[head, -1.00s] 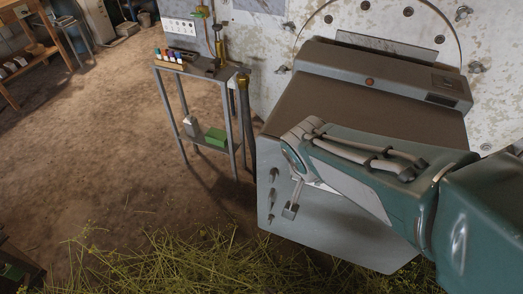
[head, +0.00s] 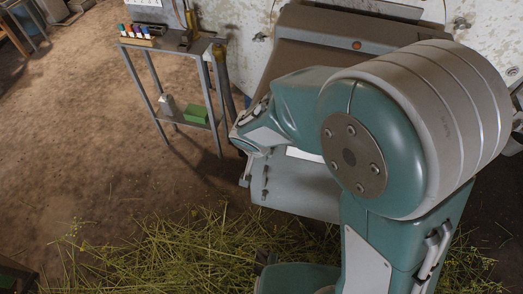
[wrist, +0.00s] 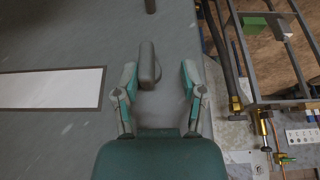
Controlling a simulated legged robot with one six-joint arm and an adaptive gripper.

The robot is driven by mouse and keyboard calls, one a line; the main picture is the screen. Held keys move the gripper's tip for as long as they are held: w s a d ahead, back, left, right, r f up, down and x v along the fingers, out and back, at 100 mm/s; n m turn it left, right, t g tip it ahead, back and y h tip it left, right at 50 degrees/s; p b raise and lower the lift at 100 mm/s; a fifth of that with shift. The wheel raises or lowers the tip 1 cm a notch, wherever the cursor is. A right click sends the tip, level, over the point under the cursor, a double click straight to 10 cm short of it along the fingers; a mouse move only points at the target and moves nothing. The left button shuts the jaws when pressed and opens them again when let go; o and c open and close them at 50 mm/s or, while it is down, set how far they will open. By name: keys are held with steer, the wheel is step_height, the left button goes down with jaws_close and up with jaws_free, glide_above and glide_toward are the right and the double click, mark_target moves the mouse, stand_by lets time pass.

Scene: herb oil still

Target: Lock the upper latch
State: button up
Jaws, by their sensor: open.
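In the wrist view, a dark grey latch handle (wrist: 148,65) stands lengthwise between the two fingers of my gripper (wrist: 158,72). The gripper is open, with one finger on each side of the handle. The handle is closer to the left finger, and I cannot tell whether they touch. A second handle (wrist: 150,5) is cut off by the top edge of that view. Both are on a grey panel (wrist: 60,130). In the head view, the panel (head: 300,200) is partly behind my arm, which hides much of its latch edge.
A white label strip (wrist: 50,88) lies on the panel. A metal stand (head: 150,75) with a green box (head: 196,114) is left of the machine. A brass-fitted pipe (wrist: 235,100) runs beside the panel edge. Cut herbs (head: 190,250) cover the floor in front.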

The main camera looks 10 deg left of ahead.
steer(key=shift+w+d+f, duration=0.15)
steer(key=shift+d+f, duration=0.1)
steer(key=shift+d, duration=0.25)
steer(key=shift+w+d+f, duration=0.15)
steer(key=shift+d+f, duration=0.05)
steer(key=shift+d, duration=0.25)
steer(key=shift+a, duration=0.3)
jaws_close()
steer(key=shift+a, duration=0.2)
